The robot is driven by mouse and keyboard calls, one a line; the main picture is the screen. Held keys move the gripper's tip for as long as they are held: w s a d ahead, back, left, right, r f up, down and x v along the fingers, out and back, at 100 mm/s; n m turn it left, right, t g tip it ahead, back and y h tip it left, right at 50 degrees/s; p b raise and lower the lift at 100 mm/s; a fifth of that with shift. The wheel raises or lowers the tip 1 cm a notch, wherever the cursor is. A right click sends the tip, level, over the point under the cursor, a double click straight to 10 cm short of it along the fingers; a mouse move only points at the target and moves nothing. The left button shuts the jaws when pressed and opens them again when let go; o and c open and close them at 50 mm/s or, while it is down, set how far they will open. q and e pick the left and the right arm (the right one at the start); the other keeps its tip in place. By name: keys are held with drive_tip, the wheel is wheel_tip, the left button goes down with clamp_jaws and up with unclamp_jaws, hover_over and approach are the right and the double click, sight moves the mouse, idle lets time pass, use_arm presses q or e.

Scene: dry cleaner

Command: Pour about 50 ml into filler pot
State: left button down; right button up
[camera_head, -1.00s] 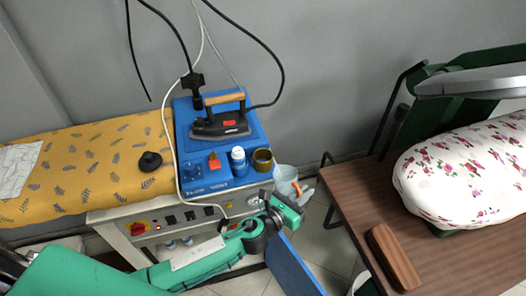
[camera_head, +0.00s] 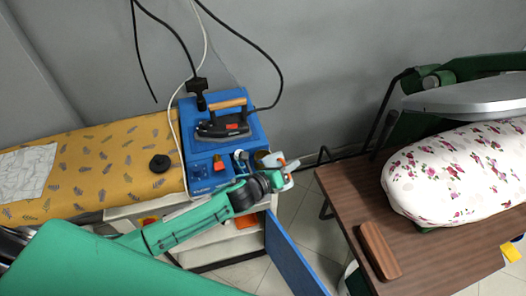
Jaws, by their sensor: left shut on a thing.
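My left arm reaches in from the lower left, and my left gripper (camera_head: 280,170) is at the right end of the blue iron station. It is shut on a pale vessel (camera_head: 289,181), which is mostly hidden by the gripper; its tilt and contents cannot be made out. The brass-coloured pot on the station's front right corner is now largely hidden behind my wrist and gripper, so I cannot tell whether the vessel is over it. My right gripper is out of view.
An iron (camera_head: 222,127) with a wooden handle rests on the blue station (camera_head: 198,156). A black knob-like object (camera_head: 159,163) lies on the yellow patterned board (camera_head: 100,165). A brown table (camera_head: 345,190) with a floral padded board (camera_head: 460,175) stands at right. Cables hang behind.

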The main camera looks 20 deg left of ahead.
use_arm(q)
drive_tip(key=shift+w+a+r+n+g+p, duration=0.15)
drive_tip(key=shift+r+n+p, duration=0.25)
drive_tip(key=shift+r+p, duration=0.1)
drive_tip(key=shift+w+a+r+n+g+p, duration=0.15)
drive_tip(key=shift+r+n+p, duration=0.25)
drive_tip(key=shift+r+p, duration=0.1)
drive_tip(key=shift+w+a+r+n+p, duration=0.2)
drive_tip(key=shift+a+n+p, duration=0.1)
drive_tip(key=shift+p, duration=0.25)
drive_tip(key=shift+w+a+r+n+g+h+p, duration=0.15)
drive_tip(key=shift+w+a+r+n+p, duration=0.1)
drive_tip(key=shift+r+n+p, duration=0.3)
drive_tip(key=shift+w+a+r+n+g+h+p, duration=0.2)
drive_tip(key=shift+n+p, duration=0.15)
drive_tip(key=shift+p, duration=0.35)
drive_tip(key=shift+w+a+r, duration=0.1)
drive_tip(key=shift+w+a+n, duration=0.2)
drive_tip(key=shift+n, duration=0.1)
drive_tip(key=shift+w+a+r+n+p, duration=0.4)
drive_tip(key=shift+w+a+p, duration=0.15)
drive_tip(key=shift+a+p, duration=0.1)
idle(1.1)
drive_tip(key=shift+a+r+n+h+p, duration=0.1)
drive_tip(key=shift+r+n+h+p, duration=0.05)
drive_tip(key=shift+n+h+p, duration=0.2)
idle(0.7)
